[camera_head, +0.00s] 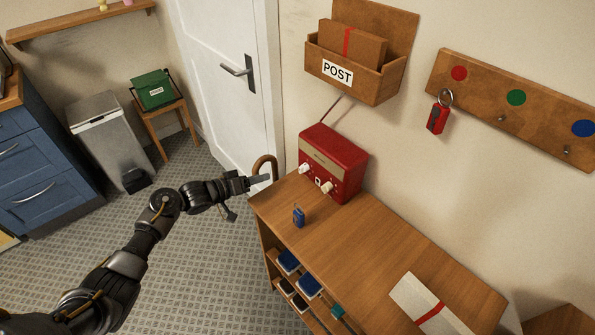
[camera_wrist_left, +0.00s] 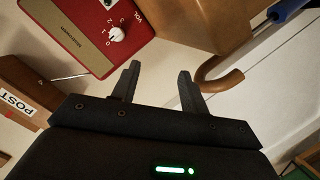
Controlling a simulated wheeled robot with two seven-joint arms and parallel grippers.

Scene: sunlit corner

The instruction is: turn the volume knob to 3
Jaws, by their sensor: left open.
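The red radio (camera_head: 340,158) stands on the wooden cabinet against the wall, with two white knobs on its front. The volume knob (camera_head: 305,168) appears to be the left one. In the left wrist view this white knob (camera_wrist_left: 117,34) shows beside the letters VOL and a number scale; I cannot tell its exact setting. My left gripper (camera_head: 262,179) is open and empty, left of the radio and apart from it. Its two fingers (camera_wrist_left: 158,72) show spread in the left wrist view, with the knob beyond them to the upper left. My right gripper is not in view.
A brown curved handle (camera_head: 265,162) rises beside the cabinet, close to my left gripper. A small blue object (camera_head: 298,216) stands on the cabinet top (camera_head: 365,240) before the radio. A white parcel (camera_head: 425,305) lies farther right. The POST box (camera_head: 350,72) hangs above.

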